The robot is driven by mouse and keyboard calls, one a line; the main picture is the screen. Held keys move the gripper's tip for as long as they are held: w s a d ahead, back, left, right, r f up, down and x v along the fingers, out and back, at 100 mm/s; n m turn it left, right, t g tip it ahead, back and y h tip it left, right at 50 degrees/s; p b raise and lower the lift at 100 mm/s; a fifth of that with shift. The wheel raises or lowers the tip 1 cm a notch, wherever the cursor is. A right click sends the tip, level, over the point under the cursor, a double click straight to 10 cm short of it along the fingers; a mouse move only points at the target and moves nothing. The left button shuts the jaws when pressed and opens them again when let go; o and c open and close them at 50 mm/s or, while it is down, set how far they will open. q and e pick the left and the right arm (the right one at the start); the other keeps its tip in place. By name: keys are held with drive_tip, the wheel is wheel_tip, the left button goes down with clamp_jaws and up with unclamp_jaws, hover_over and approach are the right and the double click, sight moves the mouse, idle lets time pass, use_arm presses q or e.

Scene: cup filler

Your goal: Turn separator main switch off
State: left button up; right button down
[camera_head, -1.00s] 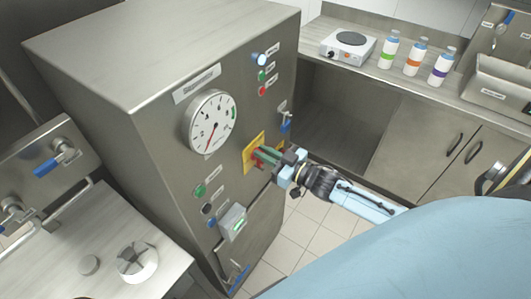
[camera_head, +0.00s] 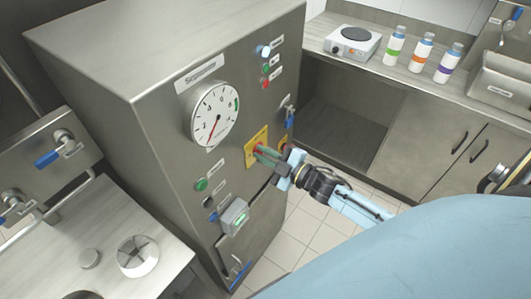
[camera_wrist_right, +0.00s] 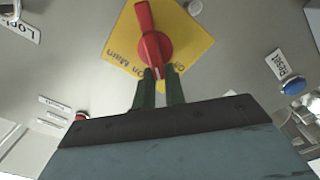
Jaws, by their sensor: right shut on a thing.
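The separator main switch is a red rotary knob (camera_wrist_right: 153,45) on a yellow plate (camera_wrist_right: 190,38), which also shows in the head view (camera_head: 250,151). The plate carries lettering that reads "On", "Main" and what looks like "Off". The knob's near end, with a white mark, lies between the two words. My right gripper (camera_wrist_right: 159,75) is shut on this near end, with one green finger on each side. In the head view the right gripper (camera_head: 266,155) reaches the plate from the right and hides most of the knob. My left gripper is not in view.
The steel separator cabinet (camera_head: 130,70) carries a round gauge (camera_head: 214,115), a green button (camera_head: 201,184) and a small grey box (camera_head: 234,216) below. In the wrist view a blue reset button (camera_wrist_right: 292,87) is at the right. A counter with bottles (camera_head: 421,53) stands behind.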

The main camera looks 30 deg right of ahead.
drive_tip(key=n, duration=0.1)
drive_tip(key=f+n+b, duration=0.1)
drive_tip(key=n, duration=0.1)
drive_tip(key=shift+s+a+n, duration=0.1)
drive_tip(key=shift+a+n, duration=0.1)
drive_tip(key=shift+n, duration=0.1)
drive_tip(key=shift+f+n+b, duration=0.2)
drive_tip(key=shift+n+b, duration=0.35)
drive_tip(key=shift+n, duration=0.45)
drive_tip(key=shift+f+n+b, duration=0.15)
drive_tip(key=shift+n+b, duration=0.4)
drive_tip(key=shift+n, duration=0.45)
drive_tip(key=c, duration=1.5)
unclamp_jaws()
drive_tip(key=shift+o, duration=0.2)
drive_tip(key=shift+s, duration=0.1)
drive_tip(key=b+v, duration=0.1)
drive_tip(key=v, duration=1.2)
drive_tip(key=shift+s+b, duration=0.15)
drive_tip(key=shift+b, duration=0.2)
